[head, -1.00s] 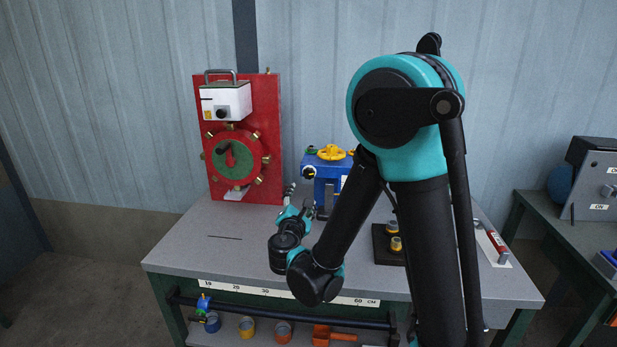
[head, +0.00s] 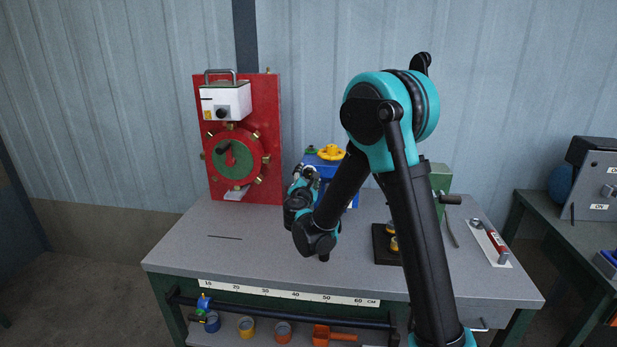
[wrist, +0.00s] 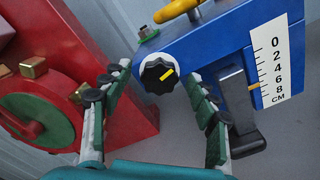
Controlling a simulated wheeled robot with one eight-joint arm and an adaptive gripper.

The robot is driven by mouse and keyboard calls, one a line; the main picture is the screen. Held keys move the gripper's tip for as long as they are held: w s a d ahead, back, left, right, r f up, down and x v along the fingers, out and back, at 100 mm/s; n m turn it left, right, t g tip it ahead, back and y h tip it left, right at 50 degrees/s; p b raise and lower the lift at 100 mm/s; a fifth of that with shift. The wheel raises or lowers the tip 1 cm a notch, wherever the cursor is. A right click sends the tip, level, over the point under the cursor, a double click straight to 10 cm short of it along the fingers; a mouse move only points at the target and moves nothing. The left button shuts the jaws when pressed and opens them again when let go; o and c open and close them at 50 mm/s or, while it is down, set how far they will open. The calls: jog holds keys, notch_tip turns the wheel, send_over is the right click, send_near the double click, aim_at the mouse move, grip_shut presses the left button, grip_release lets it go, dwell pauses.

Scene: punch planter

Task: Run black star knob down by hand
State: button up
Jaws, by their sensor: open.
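In the head view my gripper (head: 308,172) is in front of the blue machine (head: 324,166) and hides the knob.
A red panel (head: 268,135) with a green disc (head: 238,172) stands close left of the blue machine. A yellow handwheel (head: 331,152) tops the machine. A black slider (wrist: 240,105) and a centimetre scale (wrist: 271,60) are right of the knob. The bench's front left is clear.

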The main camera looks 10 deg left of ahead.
jog(key=c, duration=1.2)
jog(key=shift+o, duration=0.2)
jog(key=shift+m, duration=1.9)
jog(key=o, duration=1.2)
jog(key=shift+c, duration=0.2)
jog(key=s, duration=1.2)
jog(key=shift+a, duration=0.15)
jog(key=s, duration=1.2)
jog(key=shift+a, duration=0.2)
